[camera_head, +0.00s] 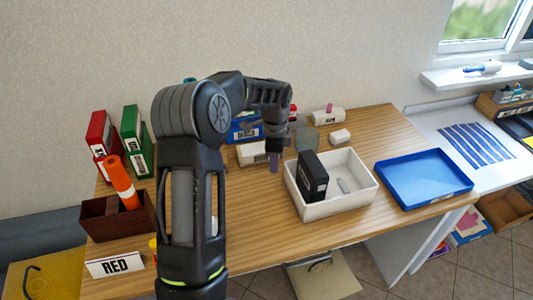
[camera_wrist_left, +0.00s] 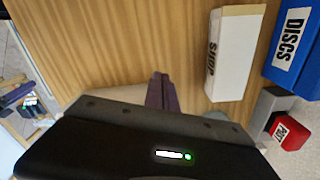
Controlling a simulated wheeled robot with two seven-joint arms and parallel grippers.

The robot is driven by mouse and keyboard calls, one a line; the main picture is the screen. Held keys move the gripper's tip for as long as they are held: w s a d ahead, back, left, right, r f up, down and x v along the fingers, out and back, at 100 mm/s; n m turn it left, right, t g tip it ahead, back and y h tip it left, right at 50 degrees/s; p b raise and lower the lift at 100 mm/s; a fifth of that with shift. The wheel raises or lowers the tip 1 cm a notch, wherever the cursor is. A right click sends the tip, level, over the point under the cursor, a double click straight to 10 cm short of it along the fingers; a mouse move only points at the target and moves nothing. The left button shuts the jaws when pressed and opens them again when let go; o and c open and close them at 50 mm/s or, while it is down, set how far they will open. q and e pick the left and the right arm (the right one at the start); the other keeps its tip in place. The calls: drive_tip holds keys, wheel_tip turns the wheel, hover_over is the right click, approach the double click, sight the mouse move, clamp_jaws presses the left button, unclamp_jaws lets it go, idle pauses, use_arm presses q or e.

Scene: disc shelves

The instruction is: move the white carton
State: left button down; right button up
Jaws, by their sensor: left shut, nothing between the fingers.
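The white carton (camera_head: 251,154) lies on the wooden table, in front of a blue box, partly hidden by my left arm in the head view. In the left wrist view the carton (camera_wrist_left: 235,55) shows a "SHOP" label and its long white side. My left gripper (camera_head: 274,164) points down just right of the carton in the head view. In the left wrist view its purple fingers (camera_wrist_left: 160,92) are together and empty, apart from the carton. My right gripper is not in view.
A white bin (camera_head: 333,207) with a black box (camera_head: 312,176) inside stands right of the gripper. A blue tray (camera_head: 424,178) is farther right. The blue DISCS box (camera_wrist_left: 296,45) is beside the carton. A brown box (camera_head: 100,217) and red and green binders stand left.

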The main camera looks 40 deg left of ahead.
use_arm(q)
drive_tip(key=shift+w+d, duration=0.5)
drive_tip(key=shift+d, duration=0.2)
drive_tip(key=shift+d, duration=0.1)
drive_tip(key=w+d, duration=0.4)
drive_tip(key=d, duration=0.1)
drive_tip(key=shift+w+d, duration=0.1)
drive_tip(key=shift+d, duration=0.1)
drive_tip(key=shift+a, duration=0.1)
